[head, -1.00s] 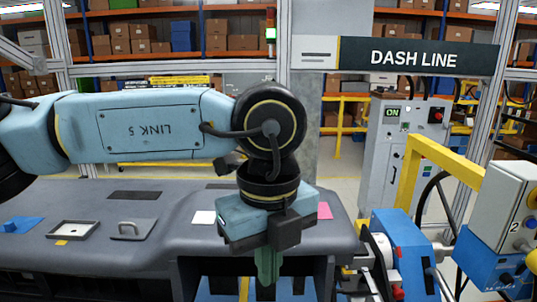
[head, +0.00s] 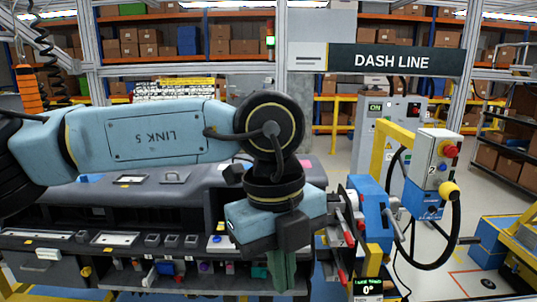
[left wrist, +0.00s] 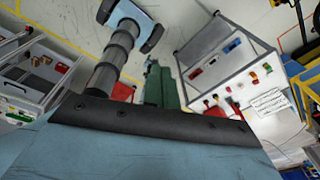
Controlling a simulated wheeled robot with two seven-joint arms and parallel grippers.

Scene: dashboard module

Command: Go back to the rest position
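My left gripper (head: 283,272) hangs fingers down at the end of my blue arm, in the lower middle of the head view. It is in front of the grey dashboard module (head: 125,198), near its right end. In the left wrist view its green fingers (left wrist: 161,85) lie side by side with no gap that I can make out. I see nothing held between them. My right gripper is in neither view.
A blue fixture (head: 370,205) with a yellow post stands close right of the gripper. Below the dashboard is a rack with small parts (head: 165,268). A white control cabinet (head: 388,140) stands behind.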

